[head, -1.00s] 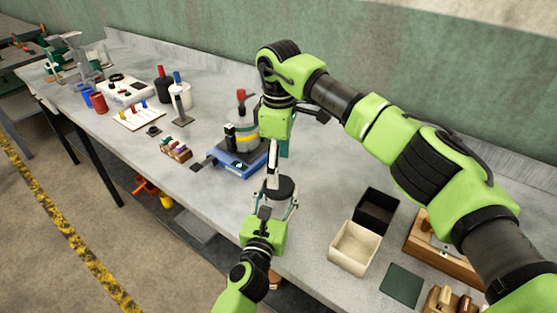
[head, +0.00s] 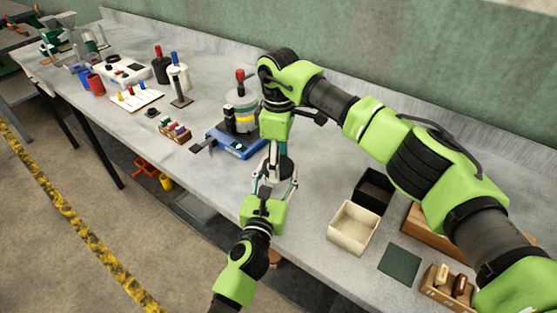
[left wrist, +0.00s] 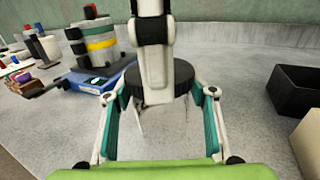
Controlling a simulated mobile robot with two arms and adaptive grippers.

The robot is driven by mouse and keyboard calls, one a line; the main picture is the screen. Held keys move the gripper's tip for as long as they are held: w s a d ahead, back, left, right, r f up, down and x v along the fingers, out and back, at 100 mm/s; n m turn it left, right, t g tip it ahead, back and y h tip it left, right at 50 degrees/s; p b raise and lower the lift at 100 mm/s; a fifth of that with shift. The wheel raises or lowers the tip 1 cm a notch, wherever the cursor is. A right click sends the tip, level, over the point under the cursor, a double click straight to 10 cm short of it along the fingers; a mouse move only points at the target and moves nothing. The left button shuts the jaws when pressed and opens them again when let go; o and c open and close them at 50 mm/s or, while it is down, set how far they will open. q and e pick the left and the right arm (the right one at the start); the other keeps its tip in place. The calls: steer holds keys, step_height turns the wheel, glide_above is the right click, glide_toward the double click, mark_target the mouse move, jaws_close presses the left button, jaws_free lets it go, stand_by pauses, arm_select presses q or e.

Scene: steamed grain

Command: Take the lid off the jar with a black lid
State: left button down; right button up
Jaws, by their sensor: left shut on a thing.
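The clear jar (left wrist: 160,122) stands between the fingers of my left gripper (left wrist: 160,97), which is shut on it. Its dark ribbed lid (left wrist: 183,82) shows in the left wrist view, partly covered by a white finger of my right gripper. In the head view my left gripper (head: 272,182) reaches in from below, and the jar and lid are mostly hidden. My right gripper (head: 276,157) points down from above at the lid. I cannot tell whether its fingers touch the lid or how far they are open.
A blue device (head: 237,145) with a stacked container stands just behind left. A cream bin (head: 353,228) and a black bin (head: 374,190) stand to the right, near a dark green mat (head: 399,263). Small tools and bottles fill the bench's far left.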

steer(key=shift+o, duration=0.3)
steer(key=n, duration=0.2)
steer(key=shift+n, duration=0.3)
arm_select(q)
steer(key=shift+d, duration=0.15)
arm_select(e)
steer(key=shift+a+n, duration=0.1)
steer(key=shift+n, duration=0.3)
steer(key=o, duration=1.2)
steer(key=shift+a, duration=0.1)
steer(key=shift+o, duration=0.2)
steer(key=shift+r, duration=0.15)
steer(key=shift+d+r, duration=0.2)
steer(key=shift+r, duration=1.95)
arm_select(q)
steer(key=c, duration=0.9)
jaws_free()
steer(key=shift+o, duration=0.2)
